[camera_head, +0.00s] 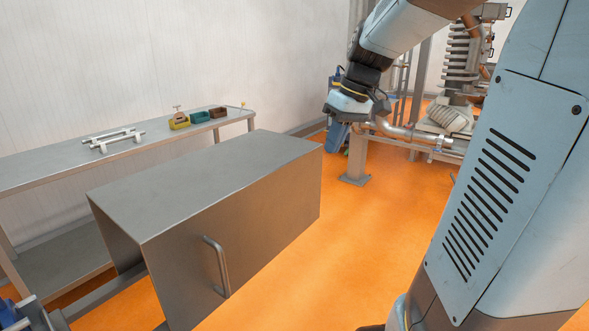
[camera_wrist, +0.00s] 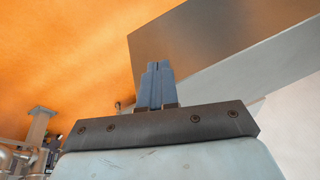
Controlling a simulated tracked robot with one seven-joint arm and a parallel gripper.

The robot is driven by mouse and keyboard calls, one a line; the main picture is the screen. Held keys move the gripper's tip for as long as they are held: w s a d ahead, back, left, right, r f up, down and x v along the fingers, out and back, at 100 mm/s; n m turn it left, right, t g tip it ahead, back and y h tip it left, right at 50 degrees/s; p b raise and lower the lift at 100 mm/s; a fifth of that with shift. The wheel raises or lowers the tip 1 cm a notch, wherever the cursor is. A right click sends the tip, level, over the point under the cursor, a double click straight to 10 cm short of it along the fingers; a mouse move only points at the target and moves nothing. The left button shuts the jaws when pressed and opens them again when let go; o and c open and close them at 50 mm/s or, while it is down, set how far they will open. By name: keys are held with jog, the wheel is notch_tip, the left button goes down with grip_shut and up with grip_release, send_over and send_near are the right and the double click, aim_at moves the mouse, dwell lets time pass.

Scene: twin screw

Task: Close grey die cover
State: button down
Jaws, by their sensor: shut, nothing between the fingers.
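The grey die cover (camera_head: 215,175) is a large metal box-like hood in the lower left half of the head view. A vertical bar handle (camera_head: 217,266) is on its front face, and its left end is open. In the wrist view, a grey metal surface, apparently the cover (camera_wrist: 195,45), fills the upper right. My gripper (camera_wrist: 158,66) shows in the wrist view with its two blue-grey fingers together, shut and empty. In the head view, the end of my arm is above and right of the cover's far end, apart from it. The handle is not seen in the wrist view.
A metal bench (camera_head: 60,165) stands along the wall behind the cover. It holds metal rods (camera_head: 115,138) and small coloured blocks (camera_head: 199,117). Machinery with pipes (camera_head: 405,132) is at the back right. Orange floor (camera_head: 370,220) is clear right of the cover.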

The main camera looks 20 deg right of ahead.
jog(key=n+g+y, duration=0.1)
jog(key=n+y, duration=0.1)
send_near(321, 169)
jog(key=w+d+f+n+y, duration=0.2)
jog(key=w+d+f, duration=0.1)
jog(key=w+d, duration=0.3)
jog(key=shift+s+a+f, duration=0.3)
jog(key=shift+a+f, duration=1)
jog(key=shift+a, duration=0.2)
jog(key=shift+s+a+f, duration=0.3)
jog(key=shift+a+f, duration=1)
jog(key=shift+a, duration=0.2)
jog(key=shift+s+a+f, duration=0.3)
jog(key=shift+a+f, duration=1)
jog(key=shift+a, duration=0.2)
